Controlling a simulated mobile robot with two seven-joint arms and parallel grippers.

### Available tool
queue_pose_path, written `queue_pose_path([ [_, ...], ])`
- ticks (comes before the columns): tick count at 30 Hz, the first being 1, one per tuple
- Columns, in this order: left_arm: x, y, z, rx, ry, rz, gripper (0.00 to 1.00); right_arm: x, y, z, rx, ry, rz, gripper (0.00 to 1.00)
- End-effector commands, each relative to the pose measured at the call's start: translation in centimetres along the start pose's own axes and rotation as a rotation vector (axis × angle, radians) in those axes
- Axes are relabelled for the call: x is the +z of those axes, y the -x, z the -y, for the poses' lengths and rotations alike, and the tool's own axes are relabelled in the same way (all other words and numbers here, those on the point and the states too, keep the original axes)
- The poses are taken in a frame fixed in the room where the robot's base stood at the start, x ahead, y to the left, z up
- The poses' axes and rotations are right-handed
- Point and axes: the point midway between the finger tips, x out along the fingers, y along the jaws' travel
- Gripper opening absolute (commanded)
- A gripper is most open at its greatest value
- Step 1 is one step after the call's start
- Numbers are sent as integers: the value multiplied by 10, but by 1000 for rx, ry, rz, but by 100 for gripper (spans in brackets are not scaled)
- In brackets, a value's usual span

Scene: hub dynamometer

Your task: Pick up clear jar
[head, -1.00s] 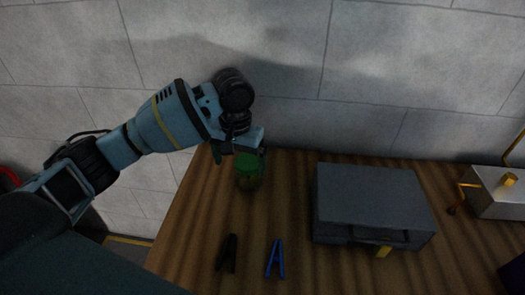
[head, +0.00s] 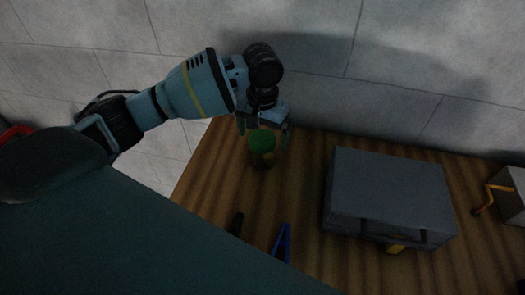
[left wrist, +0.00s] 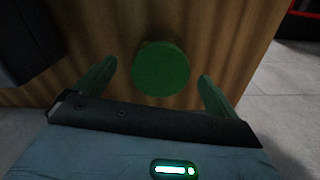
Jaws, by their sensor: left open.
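The clear jar (head: 262,158) stands on the wooden table near its back left corner, with a green lid (head: 262,139) on top. Its body looks dark and see-through. In the left wrist view the round green lid (left wrist: 161,68) shows between and beyond the two fingers. My left gripper (head: 264,129) is open and empty, just above and behind the jar in the head view. Its fingers are apart, one on each side of the lid; I cannot tell whether they touch it. My right gripper is not in view.
A grey case (head: 388,196) with a yellow latch stands right of the jar. A blue clamp-like tool (head: 283,241) and a black one (head: 237,223) lie in front. A wall (head: 400,60) rises behind the table.

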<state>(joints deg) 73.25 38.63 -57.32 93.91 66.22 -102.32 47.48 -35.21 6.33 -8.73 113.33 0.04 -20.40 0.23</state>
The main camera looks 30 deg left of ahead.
Motion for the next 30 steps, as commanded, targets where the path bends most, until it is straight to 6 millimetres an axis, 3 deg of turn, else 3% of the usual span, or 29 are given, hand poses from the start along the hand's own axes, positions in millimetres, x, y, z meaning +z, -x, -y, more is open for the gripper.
queue_pose_path([
  [9, -3, -43, 1, -2, 0, 3, 96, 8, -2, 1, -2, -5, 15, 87],
  [18, -4, -46, 1, -1, 0, -1, 96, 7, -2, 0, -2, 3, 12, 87],
  [30, -3, -46, 1, -1, 0, 0, 45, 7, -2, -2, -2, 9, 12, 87],
])
